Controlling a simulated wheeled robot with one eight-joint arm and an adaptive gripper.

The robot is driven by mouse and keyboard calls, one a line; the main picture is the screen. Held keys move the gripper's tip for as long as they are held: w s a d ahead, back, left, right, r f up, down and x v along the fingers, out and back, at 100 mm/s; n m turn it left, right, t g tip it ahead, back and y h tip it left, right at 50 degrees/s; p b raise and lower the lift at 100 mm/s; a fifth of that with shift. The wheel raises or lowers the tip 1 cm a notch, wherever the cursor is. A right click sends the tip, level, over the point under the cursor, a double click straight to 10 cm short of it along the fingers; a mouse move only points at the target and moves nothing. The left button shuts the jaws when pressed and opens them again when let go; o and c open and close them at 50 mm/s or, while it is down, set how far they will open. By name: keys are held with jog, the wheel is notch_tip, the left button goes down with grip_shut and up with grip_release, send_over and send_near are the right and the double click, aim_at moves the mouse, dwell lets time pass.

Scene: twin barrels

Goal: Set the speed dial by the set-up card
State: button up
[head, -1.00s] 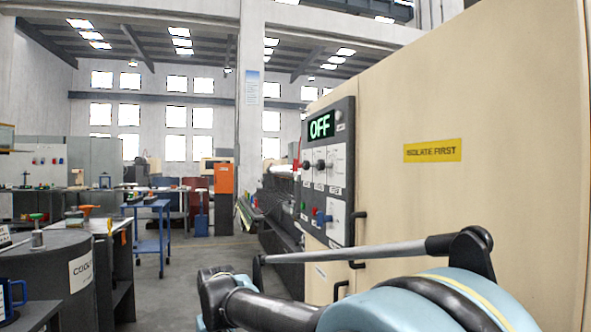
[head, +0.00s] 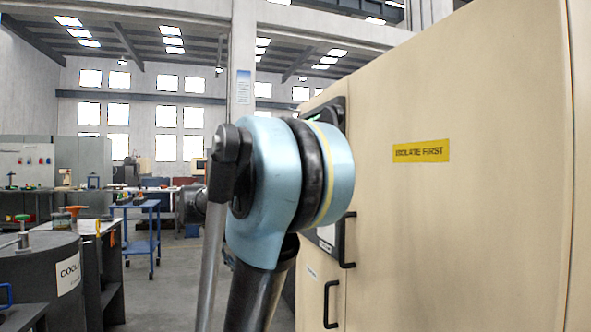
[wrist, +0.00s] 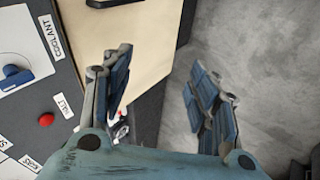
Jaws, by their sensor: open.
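The control panel (wrist: 25,115) fills the left of the wrist view, turned on its side. It shows a blue knob (wrist: 15,76) by a COOLANT label and a red button (wrist: 46,119) by a HALT label. In the head view my arm hides most of the panel, including its dials and nearly all of its display. I cannot make out the speed dial or a set-up card. My gripper (wrist: 160,85) is open and empty, beside the panel's edge, with its fingers spread over the cream cabinet side and the floor.
The cream machine cabinet (head: 480,210) with a yellow ISOLATE FIRST label (head: 421,151) and black handles fills the right. A dark coolant barrel (head: 40,270) stands at the left. A blue trolley (head: 140,235) stands farther back. Grey floor is free between barrel and cabinet.

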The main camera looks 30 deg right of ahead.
jog(key=w+d+r+m+g+h, duration=0.25)
jog(key=w+d+r, duration=0.35)
jog(key=r, duration=0.4)
jog(key=w+d+r+m+g+h, duration=0.1)
jog(key=w+d+r+m+h, duration=0.25)
jog(key=w+r, duration=0.55)
jog(key=w+d+r+m+g+h, duration=0.15)
jog(key=w+d+r+h, duration=0.25)
jog(key=w+r, duration=0.45)
jog(key=shift+t, duration=0.3)
jog(key=x, duration=0.5)
jog(key=s+x, duration=0.1)
jog(key=x, duration=0.5)
jog(key=r+x, duration=0.1)
jog(key=x, duration=0.5)
jog(key=shift+s+a, duration=0.15)
jog(key=shift+s, duration=0.3)
jog(key=c, duration=1.1)
